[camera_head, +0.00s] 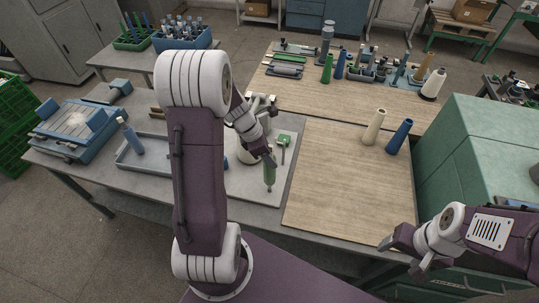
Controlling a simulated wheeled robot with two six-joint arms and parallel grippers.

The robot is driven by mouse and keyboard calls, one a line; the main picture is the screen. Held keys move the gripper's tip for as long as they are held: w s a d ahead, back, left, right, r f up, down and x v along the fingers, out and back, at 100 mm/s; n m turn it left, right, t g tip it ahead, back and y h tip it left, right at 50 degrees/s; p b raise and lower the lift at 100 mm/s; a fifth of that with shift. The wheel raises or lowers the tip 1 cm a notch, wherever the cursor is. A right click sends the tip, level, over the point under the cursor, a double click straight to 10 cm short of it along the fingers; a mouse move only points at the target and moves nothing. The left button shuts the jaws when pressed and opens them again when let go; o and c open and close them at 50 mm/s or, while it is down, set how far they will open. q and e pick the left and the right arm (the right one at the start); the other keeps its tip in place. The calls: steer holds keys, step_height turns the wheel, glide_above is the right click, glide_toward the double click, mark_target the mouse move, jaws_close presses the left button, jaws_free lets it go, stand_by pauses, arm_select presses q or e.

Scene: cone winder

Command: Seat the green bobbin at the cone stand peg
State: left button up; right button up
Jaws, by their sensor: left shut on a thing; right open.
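The green bobbin (270,174) is slim and hangs roughly upright below my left gripper (267,156). My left gripper is shut on its upper end, over the pale grey board (265,192). A small upright piece with a green top (283,140) stands on the board just behind and right of the bobbin. I cannot tell for sure which part is the cone stand peg. Whether the bobbin's lower end touches the board is unclear. My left arm hides part of the board. My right gripper (402,252) is open and empty near the table's front right edge.
A cream cone (374,126) and a blue cone (399,136) stand on the right wooden board (345,190), whose front is clear. Several cones and tools stand at the back. A green cabinet (490,150) borders the right.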

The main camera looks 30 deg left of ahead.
arm_select(q)
steer(key=shift+p, duration=0.35)
stand_by(0.3)
steer(key=shift+f, duration=0.15)
stand_by(0.4)
steer(key=shift+f+b, duration=0.35)
steer(key=shift+b, duration=0.1)
steer(key=shift+f+b, duration=1.65)
steer(key=shift+f, duration=0.65)
steer(key=o, duration=1.3)
steer(key=shift+c, duration=0.2)
steer(key=shift+r, duration=0.1)
